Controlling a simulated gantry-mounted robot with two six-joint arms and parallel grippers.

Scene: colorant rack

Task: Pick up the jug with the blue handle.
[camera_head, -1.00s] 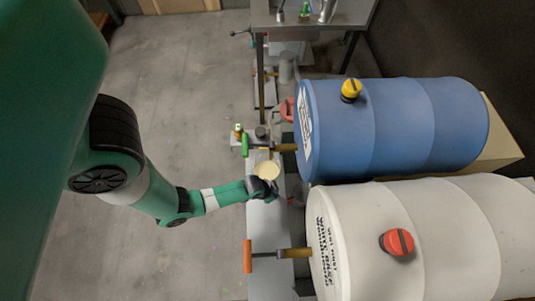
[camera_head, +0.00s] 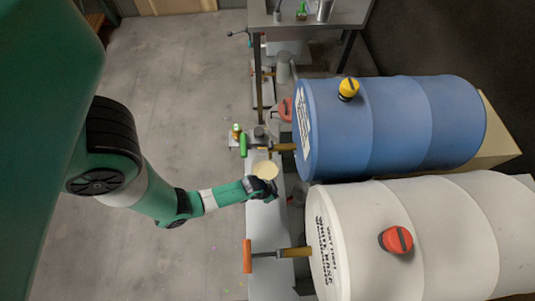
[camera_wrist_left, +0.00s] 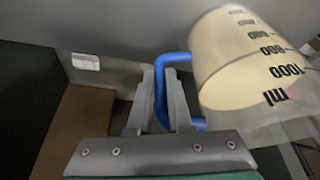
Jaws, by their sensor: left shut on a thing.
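The jug (camera_wrist_left: 235,60) is a clear beaker with black ml marks and a pale cream content, and its blue handle (camera_wrist_left: 160,90) shows in the left wrist view. In the head view the jug (camera_head: 265,170) appears as a cream round top above the grey bench strip. My left gripper (camera_wrist_left: 162,95) is shut on the blue handle, with a finger on each side of it. In the head view the left gripper (camera_head: 262,187) is just below the jug. My right gripper is not in view.
A blue drum (camera_head: 400,125) and a white drum (camera_head: 420,240) lie on their sides to the right, with taps reaching over the narrow bench. The orange-handled tap (camera_head: 248,256) is nearest below. Open floor (camera_head: 170,70) lies left.

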